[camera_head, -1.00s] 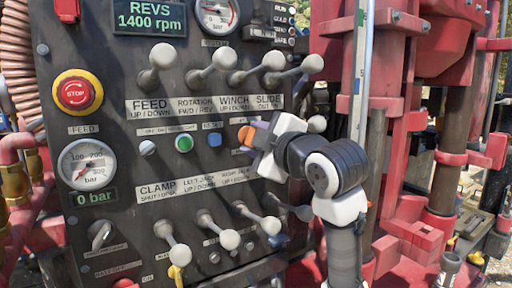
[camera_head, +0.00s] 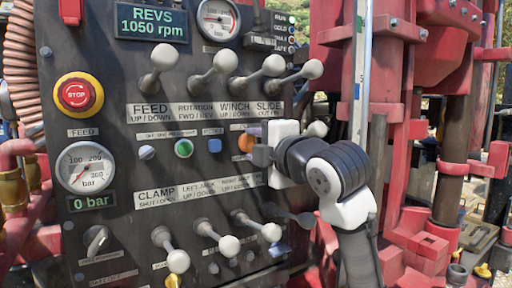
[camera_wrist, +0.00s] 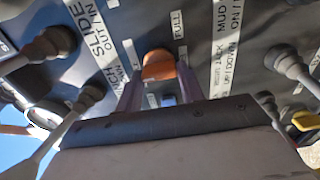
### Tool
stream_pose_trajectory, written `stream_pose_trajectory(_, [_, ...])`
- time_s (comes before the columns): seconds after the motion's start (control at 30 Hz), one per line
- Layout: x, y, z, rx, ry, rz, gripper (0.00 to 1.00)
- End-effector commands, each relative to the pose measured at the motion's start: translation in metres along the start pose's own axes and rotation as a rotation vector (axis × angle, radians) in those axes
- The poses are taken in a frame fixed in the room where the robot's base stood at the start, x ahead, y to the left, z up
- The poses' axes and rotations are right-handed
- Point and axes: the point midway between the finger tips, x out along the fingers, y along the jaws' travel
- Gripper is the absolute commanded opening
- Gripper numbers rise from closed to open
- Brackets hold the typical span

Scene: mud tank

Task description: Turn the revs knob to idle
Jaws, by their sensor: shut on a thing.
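The orange revs knob (camera_head: 246,139) sits on the dark control panel, right of the blue button. In the wrist view the knob (camera_wrist: 158,65) shows between the two fingers, with a "FULL" label beside it. My gripper (camera_head: 257,151) reaches it from the right and is shut on the knob. The gripper (camera_wrist: 158,82) also shows in the wrist view, its fingers on either side of the knob. The revs display (camera_head: 151,22) reads 1050 rpm. The knob's pointer mark is too small to make out.
White-balled levers stand out above the knob, such as the slide lever (camera_head: 311,69), and below it, such as the lower lever (camera_head: 271,232). A red stop button (camera_head: 76,95) is at the left. A red mast (camera_head: 395,80) stands close on the right.

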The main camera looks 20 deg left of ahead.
Motion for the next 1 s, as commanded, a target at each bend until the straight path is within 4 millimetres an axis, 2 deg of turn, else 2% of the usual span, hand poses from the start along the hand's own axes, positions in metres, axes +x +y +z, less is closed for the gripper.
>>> stream_pose_trajectory(0.27, [0.0,-0.001,-0.001,-0.004,0.001,-0.003,0.15])
stream_pose_trajectory(0.3, [0.0,-0.001,-0.001,-0.004,0.001,-0.003,0.42])
stream_pose_trajectory(0.43, [0.0,-0.001,-0.001,-0.002,0.001,-0.002,0.59])
stream_pose_trajectory(0.77, [-0.002,-0.001,0.0,-0.001,0.0,0.0,0.6])
stream_pose_trajectory(0.87, [-0.011,-0.002,0.001,-0.002,-0.002,0.001,0.6])
stream_pose_trajectory(1.0, [-0.037,-0.003,0.001,-0.004,-0.003,0.003,0.6])
